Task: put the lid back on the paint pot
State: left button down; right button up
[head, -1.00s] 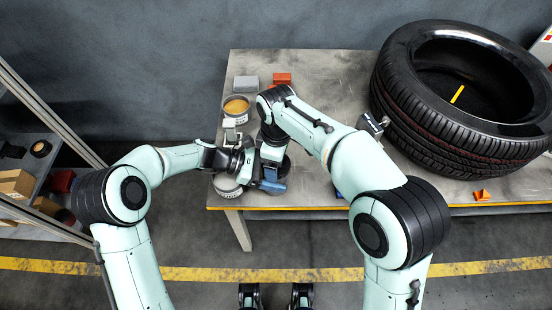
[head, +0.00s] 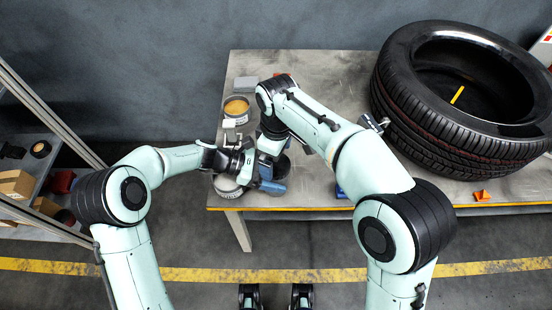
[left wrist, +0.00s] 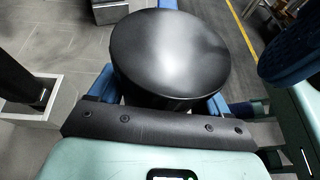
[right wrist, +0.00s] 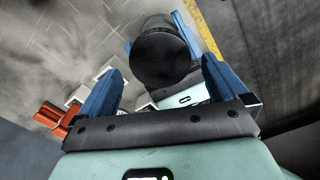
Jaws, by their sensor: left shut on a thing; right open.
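An open pot with ochre contents (head: 237,107) stands at the table's back left. My left gripper (head: 266,184) is shut on a black round thing (left wrist: 170,52) with a broad flat top, near the table's front left edge. I cannot tell whether this is the lid. My right gripper (right wrist: 160,88) is open, its blue fingers apart; in the right wrist view the black thing shows between and beyond them. In the head view the right fingers are mostly hidden by my arms. In the left wrist view a right finger shows close at the right.
Another grey can (head: 227,187) stands at the front left corner, partly hidden by my left arm. A grey block (head: 245,83) lies at the back. A large tyre (head: 460,100) fills the table's right side. A shelf (head: 40,185) stands at left.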

jog(key=shift+r, duration=0.95)
notch_tip(320, 180, up, 4)
jog(key=n, duration=0.5)
jog(key=shift+f, duration=0.25)
jog(key=shift+f, duration=0.1)
jog(key=shift+f, duration=3.95)
